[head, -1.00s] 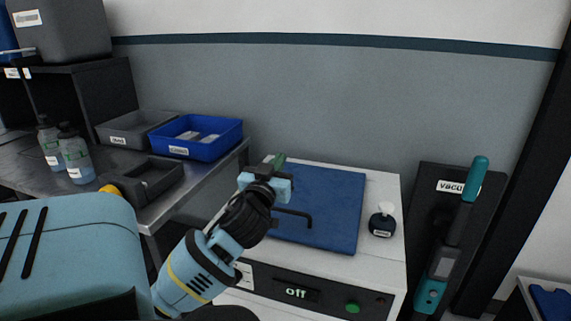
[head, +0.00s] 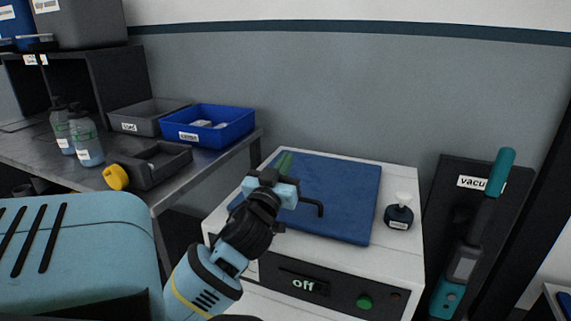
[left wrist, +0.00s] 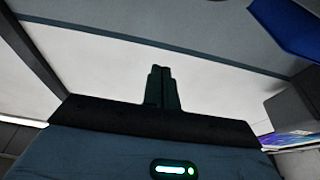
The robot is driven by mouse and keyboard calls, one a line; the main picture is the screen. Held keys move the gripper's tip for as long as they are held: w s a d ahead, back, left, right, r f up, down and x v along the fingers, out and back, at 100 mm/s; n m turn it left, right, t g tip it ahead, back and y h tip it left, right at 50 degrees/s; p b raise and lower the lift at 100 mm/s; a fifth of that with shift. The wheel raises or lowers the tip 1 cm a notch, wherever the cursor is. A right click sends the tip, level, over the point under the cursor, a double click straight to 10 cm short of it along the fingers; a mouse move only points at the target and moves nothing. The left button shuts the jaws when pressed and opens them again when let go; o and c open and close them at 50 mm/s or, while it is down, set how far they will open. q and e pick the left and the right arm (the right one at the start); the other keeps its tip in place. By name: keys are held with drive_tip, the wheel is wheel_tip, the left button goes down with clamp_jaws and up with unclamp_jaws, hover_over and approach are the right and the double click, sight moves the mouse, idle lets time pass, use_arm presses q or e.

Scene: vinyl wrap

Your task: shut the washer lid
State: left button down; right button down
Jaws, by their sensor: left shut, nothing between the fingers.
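The washer (head: 398,258) is a white box with a dark front panel reading "off". Its blue lid (head: 345,190) lies flat over the top and looks closed, with a bent black handle (head: 318,207) at the front. My left gripper (head: 285,163) is over the left part of the lid and hides some of it. I cannot tell whether it touches the lid. In the left wrist view its green fingers (left wrist: 161,88) are together with nothing between them. My right gripper is not in view.
A small dark bottle (head: 399,215) stands on the washer top, right of the lid. A teal vacuum tool (head: 478,235) hangs on a dark board at right. The metal bench at left holds a blue bin (head: 222,133), grey trays (head: 160,165) and bottles (head: 86,140).

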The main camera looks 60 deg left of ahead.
use_arm(q)
drive_tip(key=v, duration=0.7)
drive_tip(key=shift+s+d, duration=0.25)
drive_tip(key=shift+s, duration=0.05)
drive_tip(key=shift+f, duration=0.15)
